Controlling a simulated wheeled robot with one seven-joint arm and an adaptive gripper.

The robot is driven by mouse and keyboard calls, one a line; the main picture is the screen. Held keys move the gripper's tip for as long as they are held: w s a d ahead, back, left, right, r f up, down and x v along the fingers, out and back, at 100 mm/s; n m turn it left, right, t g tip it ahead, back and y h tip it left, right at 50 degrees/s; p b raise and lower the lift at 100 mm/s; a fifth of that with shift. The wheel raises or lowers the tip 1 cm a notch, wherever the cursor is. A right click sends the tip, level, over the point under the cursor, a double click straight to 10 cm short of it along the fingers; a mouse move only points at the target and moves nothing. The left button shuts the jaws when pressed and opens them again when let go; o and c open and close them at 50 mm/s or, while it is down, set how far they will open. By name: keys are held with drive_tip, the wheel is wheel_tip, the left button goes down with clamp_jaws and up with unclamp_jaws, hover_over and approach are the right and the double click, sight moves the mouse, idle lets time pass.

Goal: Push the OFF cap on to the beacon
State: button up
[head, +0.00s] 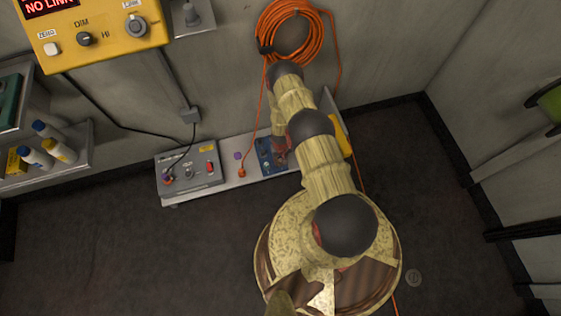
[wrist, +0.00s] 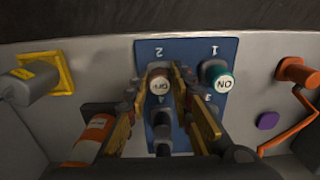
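The OFF cap (wrist: 158,87) is brownish red with a pale face and shows upside down in the wrist view, below the "2" on a blue panel (wrist: 180,50). My gripper (wrist: 160,80) has a finger close against each side of the cap and looks shut on it. The cap's underside is hidden, so I cannot tell whether it is seated. The panel also shows in the head view (head: 264,151), partly behind my arm. A green ON cap (wrist: 217,77) sits by the "1". A dark peg (wrist: 161,122) stands by the "4". I cannot tell which part is the beacon.
A grey cylinder on a yellow square plate (wrist: 60,72) and an orange cylinder (wrist: 92,138) are left of the panel in the wrist view. An orange connector with cable (wrist: 296,73) and a purple knob (wrist: 267,121) are right. A grey box (head: 190,176) shares the shelf.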

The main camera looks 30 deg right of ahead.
sight(280, 160)
clamp_jaws()
drive_tip(key=shift+r, duration=0.15)
idle(0.4)
drive_tip(key=shift+r+p, duration=1.95)
drive_tip(key=shift+r, duration=0.9)
drive_tip(key=w+d+r, duration=0.6)
drive_tip(key=d+r, duration=0.5)
drive_tip(key=d, duration=0.1)
drive_tip(key=shift+w+d+f, duration=0.1)
drive_tip(key=shift+d+f, duration=0.05)
drive_tip(key=shift+f, duration=1.3)
drive_tip(key=shift+w+d+f, duration=0.1)
drive_tip(key=shift+f, duration=1.35)
